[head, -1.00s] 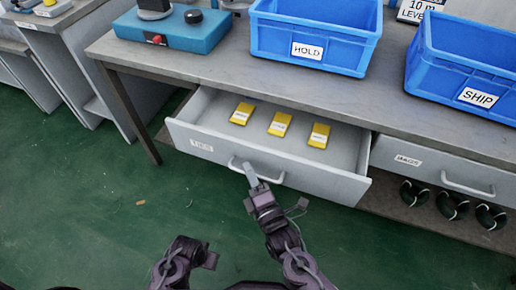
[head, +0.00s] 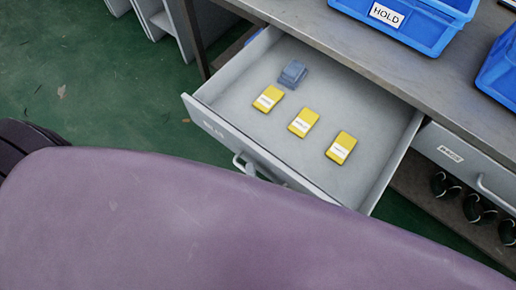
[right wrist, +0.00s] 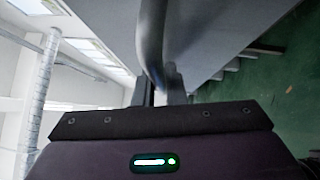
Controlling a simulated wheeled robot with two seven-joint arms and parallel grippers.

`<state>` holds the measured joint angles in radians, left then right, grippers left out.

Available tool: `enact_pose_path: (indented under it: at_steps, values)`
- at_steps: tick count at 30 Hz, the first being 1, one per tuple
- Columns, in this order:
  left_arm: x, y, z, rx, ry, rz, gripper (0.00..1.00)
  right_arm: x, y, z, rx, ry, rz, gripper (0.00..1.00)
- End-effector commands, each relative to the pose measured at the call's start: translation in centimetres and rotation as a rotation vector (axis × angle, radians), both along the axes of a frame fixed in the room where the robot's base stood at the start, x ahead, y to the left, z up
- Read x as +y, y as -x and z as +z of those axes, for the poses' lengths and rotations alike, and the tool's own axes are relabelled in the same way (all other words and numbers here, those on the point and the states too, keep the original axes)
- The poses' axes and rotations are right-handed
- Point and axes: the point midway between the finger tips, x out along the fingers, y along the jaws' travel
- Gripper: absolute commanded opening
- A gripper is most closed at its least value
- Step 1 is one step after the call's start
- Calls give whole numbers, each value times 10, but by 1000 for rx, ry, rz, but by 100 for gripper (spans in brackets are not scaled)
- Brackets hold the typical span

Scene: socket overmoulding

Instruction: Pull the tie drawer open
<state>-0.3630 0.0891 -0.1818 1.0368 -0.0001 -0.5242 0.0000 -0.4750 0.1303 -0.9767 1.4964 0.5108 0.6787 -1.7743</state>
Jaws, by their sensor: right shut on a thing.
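The tie drawer (head: 225,135) is pulled well out from under the bench, with its floor and contents showing. Its handle (head: 240,163) is on the front, partly hidden behind a large purple part of my own arm. In the right wrist view the handle (right wrist: 151,40) is a curved grey bar running down between the fingers. My right gripper (right wrist: 160,98) is shut on this bar. In the head view the purple part hides most of the right gripper. My left gripper is not in view.
Several yellow labelled packs, such as one at the middle (head: 303,122), and a blue-grey block (head: 293,73) lie in the drawer. The HOLD bin (head: 400,25) stands on the bench (head: 345,60). A second closed drawer (head: 465,160) is at the right, with dark rings below it.

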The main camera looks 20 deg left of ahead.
Motion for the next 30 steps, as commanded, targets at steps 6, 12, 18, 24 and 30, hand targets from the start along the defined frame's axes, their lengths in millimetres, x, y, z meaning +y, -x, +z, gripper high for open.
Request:
enact_pose_path:
  at_steps: [6, 12, 18, 24, 30]
  values:
    - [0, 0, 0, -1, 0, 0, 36, 1, 2, -1, 3, 1, 0, 0]
    - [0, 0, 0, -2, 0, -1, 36, 0, 2, -1, 3, 1, 0, 12]
    - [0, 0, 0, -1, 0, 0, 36, 0, 2, -1, 2, 1, 0, 32]
    - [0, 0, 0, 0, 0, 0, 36, 0, 2, 0, 1, 0, 0, 32]
    - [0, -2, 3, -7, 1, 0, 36, -4, -2, -1, 0, 1, 1, 32]
